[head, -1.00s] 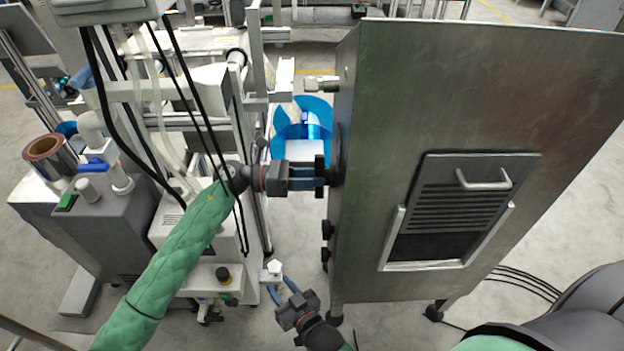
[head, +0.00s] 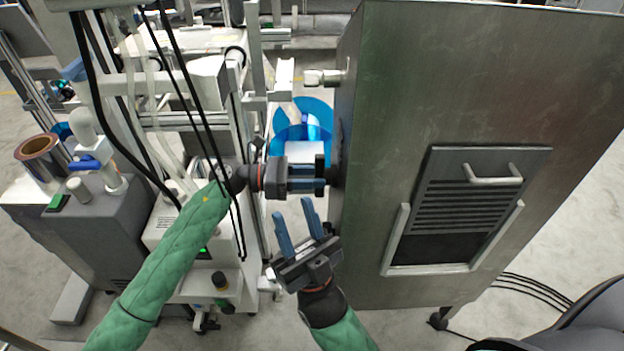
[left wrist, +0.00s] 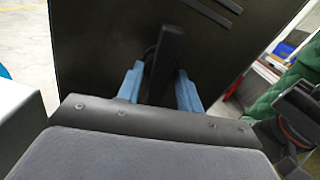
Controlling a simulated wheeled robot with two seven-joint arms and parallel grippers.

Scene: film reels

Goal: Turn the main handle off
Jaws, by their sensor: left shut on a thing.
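The main handle (left wrist: 165,62) is a black bar on the dark side face of the metal cabinet (head: 490,90). In the left wrist view it stands between the two blue fingers of my left gripper (left wrist: 160,88). In the head view my left gripper (head: 318,179) reaches the cabinet's left side and is shut on the handle, which is mostly hidden there by the fingers. My right gripper (head: 298,221) is lower, with its blue fingers apart and pointing up. It is empty, a little below my left gripper and left of the cabinet.
A grey and white machine (head: 100,235) with hanging black cables stands at the left. A blue round object (head: 305,120) lies behind my left gripper. A vented panel with a light handle (head: 493,180) is on the cabinet's front. The gap between machine and cabinet is narrow.

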